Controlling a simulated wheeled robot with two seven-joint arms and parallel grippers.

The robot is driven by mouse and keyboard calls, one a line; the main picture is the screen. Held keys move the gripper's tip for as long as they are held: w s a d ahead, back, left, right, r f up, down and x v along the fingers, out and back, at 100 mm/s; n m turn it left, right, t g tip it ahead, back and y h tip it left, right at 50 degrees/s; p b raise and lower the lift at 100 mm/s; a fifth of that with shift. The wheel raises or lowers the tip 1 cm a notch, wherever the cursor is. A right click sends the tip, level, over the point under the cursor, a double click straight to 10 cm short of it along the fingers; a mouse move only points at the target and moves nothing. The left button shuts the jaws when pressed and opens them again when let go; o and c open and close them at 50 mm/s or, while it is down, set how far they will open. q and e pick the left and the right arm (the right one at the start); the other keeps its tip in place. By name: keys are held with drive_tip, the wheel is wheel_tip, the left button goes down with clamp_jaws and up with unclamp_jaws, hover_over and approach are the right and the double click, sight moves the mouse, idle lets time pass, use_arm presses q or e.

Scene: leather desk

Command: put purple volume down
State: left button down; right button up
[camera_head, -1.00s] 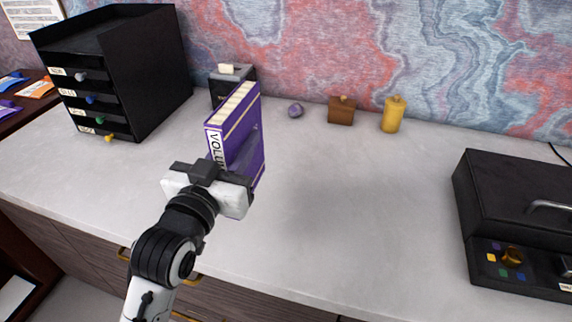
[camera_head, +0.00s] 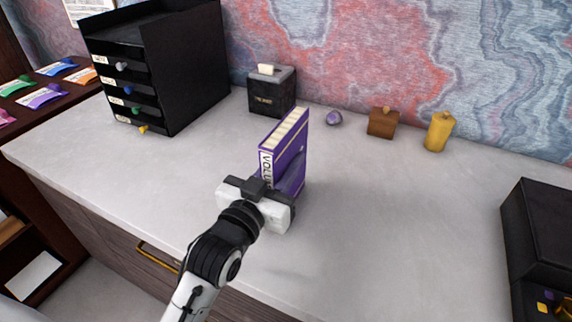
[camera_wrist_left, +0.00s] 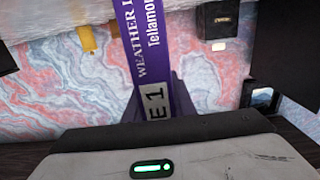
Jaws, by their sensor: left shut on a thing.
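The purple volume (camera_head: 291,146) is a thick upright book with a white label on its spine and cream page edges on top. My left gripper (camera_head: 270,190) is shut on its spine side and holds it over the grey desk (camera_head: 390,230). I cannot tell for sure whether its lower edge touches the desk. In the left wrist view the purple spine (camera_wrist_left: 153,60) with white lettering stands out from between the jaws. My right gripper is in neither view.
A black drawer unit (camera_head: 190,75) stands at the back left. A black box with a slot (camera_head: 272,98), a purple stone (camera_head: 334,118), a wooden block (camera_head: 382,123) and a yellow bottle (camera_head: 439,131) line the wall. A black case (camera_head: 540,235) sits right. The middle desk is clear.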

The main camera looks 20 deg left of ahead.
use_arm(q)
drive_tip(key=shift+f, duration=0.15)
drive_tip(key=c, duration=1.5)
unclamp_jaws()
drive_tip(key=shift+f, duration=0.1)
